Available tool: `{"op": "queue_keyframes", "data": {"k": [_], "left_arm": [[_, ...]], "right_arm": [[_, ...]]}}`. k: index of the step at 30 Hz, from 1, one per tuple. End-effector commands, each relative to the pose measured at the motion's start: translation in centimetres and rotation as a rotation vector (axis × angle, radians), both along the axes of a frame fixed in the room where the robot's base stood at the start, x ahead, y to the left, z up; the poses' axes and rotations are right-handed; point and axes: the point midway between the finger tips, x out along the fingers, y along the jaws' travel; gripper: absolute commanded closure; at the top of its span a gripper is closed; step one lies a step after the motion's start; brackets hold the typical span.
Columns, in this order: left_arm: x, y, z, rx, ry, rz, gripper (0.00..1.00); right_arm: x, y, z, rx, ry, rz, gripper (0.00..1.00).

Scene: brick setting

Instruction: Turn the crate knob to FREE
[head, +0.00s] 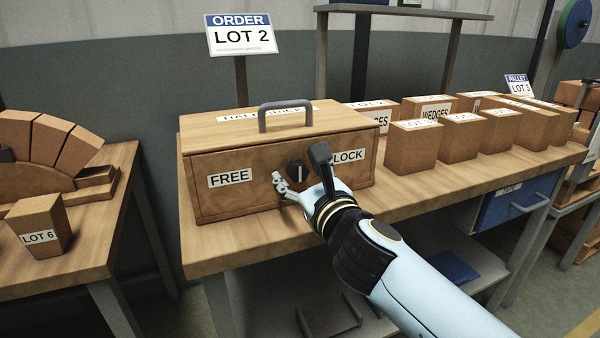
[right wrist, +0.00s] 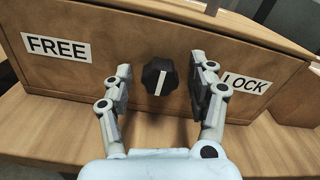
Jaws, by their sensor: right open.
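The wooden crate (head: 240,190) sits on the bench, with a FREE label (head: 230,177) on the left of its front and a LOCK label (head: 349,156) on the right. The black crate knob (head: 297,171) is between the labels. In the right wrist view the knob (right wrist: 160,77) has a white pointer line standing about upright, pointing at neither label. My right gripper (head: 300,172) is open in front of the crate. Its fingers (right wrist: 160,82) are on either side of the knob, with a gap on each side. My left gripper is not in view.
A grey handle (head: 286,108) is on the crate's lid. An ORDER LOT 2 sign (head: 241,35) stands behind it. Several brown boxes (head: 413,145) stand on the bench to the right. A LOT 6 block (head: 40,226) is on the left table.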

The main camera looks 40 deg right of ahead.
Motion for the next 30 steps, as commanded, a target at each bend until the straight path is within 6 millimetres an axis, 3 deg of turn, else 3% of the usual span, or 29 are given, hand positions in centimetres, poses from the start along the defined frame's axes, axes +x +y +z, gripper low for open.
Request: {"op": "queue_keyframes", "data": {"k": [2,15,30], "left_arm": [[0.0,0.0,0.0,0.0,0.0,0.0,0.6],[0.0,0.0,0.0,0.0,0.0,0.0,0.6],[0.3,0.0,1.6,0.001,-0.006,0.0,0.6]], "right_arm": [[0.0,0.0,0.0,0.0,0.0,0.0,0.43],[0.0,0.0,0.0,0.0,0.0,0.0,0.97],[-0.1,0.0,0.2,-0.156,0.039,0.0,0.97]]}}
